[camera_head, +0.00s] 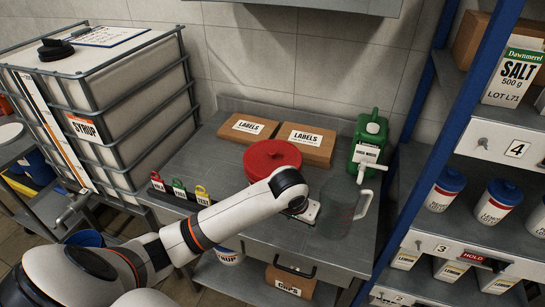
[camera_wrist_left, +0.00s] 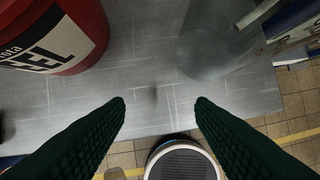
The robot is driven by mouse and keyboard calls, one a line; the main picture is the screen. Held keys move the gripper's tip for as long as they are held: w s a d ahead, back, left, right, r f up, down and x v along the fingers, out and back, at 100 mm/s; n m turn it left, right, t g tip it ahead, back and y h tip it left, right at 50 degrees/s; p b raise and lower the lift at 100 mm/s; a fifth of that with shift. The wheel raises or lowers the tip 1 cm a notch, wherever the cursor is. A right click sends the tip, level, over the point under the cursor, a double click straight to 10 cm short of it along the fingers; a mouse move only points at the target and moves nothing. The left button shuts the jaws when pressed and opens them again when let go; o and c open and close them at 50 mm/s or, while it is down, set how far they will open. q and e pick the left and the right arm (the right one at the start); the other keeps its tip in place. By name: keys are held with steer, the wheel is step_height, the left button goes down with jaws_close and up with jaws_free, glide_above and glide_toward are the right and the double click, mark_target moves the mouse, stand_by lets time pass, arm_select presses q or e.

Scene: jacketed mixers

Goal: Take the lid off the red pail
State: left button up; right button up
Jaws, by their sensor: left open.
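The red pail (camera_head: 258,177) stands on the grey steel table, its round red lid (camera_head: 270,155) on top. My left wrist partly covers the pail's front in the head view. In the left wrist view the red pail (camera_wrist_left: 88,40) shows at the upper left, with a black and white label; its lid is not clearly seen there. My left gripper (camera_head: 303,213) is over the table just right and in front of the pail. In the left wrist view its two dark green fingers (camera_wrist_left: 160,104) are apart, with nothing between them. My right gripper is not in view.
A clear jug (camera_head: 338,214) stands just right of my left gripper. A green canister (camera_head: 369,143) and two LABELS boxes (camera_head: 306,145) stand behind. Small coloured tags (camera_head: 179,188) line the left edge. A caged SYRUP tank (camera_head: 110,100) is left, a blue-framed shelf rack (camera_head: 440,120) right.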

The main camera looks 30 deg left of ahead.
arm_select(q)
steer(key=w+a+r+n+y, duration=0.1)
steer(key=w+a+r+n, duration=0.1)
steer(key=w+a+r, duration=0.3)
steer(key=w+a+r+n+y, duration=0.1)
steer(key=a+r+n, duration=0.15)
steer(key=r, duration=0.45)
steer(key=n+p, duration=0.1)
steer(key=n, duration=0.1)
glide_toward(272, 151)
steer(key=f+p, duration=0.1)
steer(key=w+f+p, duration=0.1)
steer(key=f, duration=0.1)
steer(key=shift+w+y, duration=0.2)
steer(key=shift+y, duration=0.2)
steer(key=shift+w+a+f+p, duration=0.15)
steer(key=shift+f+p, duration=0.35)
steer(key=shift+f, duration=0.05)
steer(key=p+x, duration=0.1)
steer(key=x, duration=0.2)
steer(key=shift+w+a+f, duration=0.1)
steer(key=shift+f, duration=0.2)
steer(key=shift+w+f, duration=0.1)
steer(key=shift+f, duration=0.25)
steer(key=shift+r, duration=0.1)
jaws_close()
